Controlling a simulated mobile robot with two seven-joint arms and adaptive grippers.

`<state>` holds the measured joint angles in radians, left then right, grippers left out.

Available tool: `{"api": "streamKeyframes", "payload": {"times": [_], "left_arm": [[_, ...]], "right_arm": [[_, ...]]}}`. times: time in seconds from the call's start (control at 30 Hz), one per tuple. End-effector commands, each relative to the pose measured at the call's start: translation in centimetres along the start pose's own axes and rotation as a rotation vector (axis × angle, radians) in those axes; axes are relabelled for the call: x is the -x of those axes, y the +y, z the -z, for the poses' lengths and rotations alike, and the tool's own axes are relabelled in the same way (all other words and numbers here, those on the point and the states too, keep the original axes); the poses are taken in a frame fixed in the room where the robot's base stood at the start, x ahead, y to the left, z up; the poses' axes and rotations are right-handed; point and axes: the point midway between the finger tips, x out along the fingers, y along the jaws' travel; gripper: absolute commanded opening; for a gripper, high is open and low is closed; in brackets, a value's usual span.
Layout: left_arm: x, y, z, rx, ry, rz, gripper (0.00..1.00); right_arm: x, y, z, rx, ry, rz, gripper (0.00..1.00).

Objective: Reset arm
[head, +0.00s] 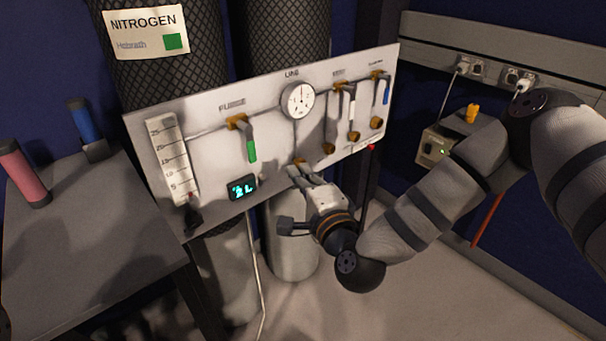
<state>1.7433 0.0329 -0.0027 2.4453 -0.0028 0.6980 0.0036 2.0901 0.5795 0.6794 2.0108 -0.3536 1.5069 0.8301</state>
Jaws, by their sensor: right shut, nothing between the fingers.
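My right arm comes in from the right, and its gripper (300,176) is at the lower edge of the white valve panel (210,145). The gripper is shut and nothing shows between its fingers. The fingertips are just below a brass fitting (299,162); I cannot tell whether they touch it or the panel. My left gripper is not in the head view.
The panel carries a green-handled valve (251,148), a round gauge (298,100) and a lit display (242,187). A grey table (80,240) at left holds a pink cylinder (24,174) and a blue one (84,122). A small box (435,147) stands at right.

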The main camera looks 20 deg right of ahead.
Motion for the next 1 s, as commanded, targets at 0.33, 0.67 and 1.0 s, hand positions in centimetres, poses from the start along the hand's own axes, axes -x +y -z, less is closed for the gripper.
{"api": "streamKeyframes", "payload": {"times": [0.33, 0.67, 1.0], "left_arm": [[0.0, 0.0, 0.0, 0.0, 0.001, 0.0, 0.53], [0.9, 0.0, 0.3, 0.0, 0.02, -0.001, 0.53], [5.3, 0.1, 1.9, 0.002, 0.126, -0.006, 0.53]], "right_arm": [[0.5, 0.0, 0.0, 0.0, 0.001, 0.0, 0.0], [3.3, 4.3, -2.5, 0.12, -0.102, -0.158, 0.0], [30.3, 21.1, -3.8, 0.792, -0.785, -0.959, 0.0]]}}
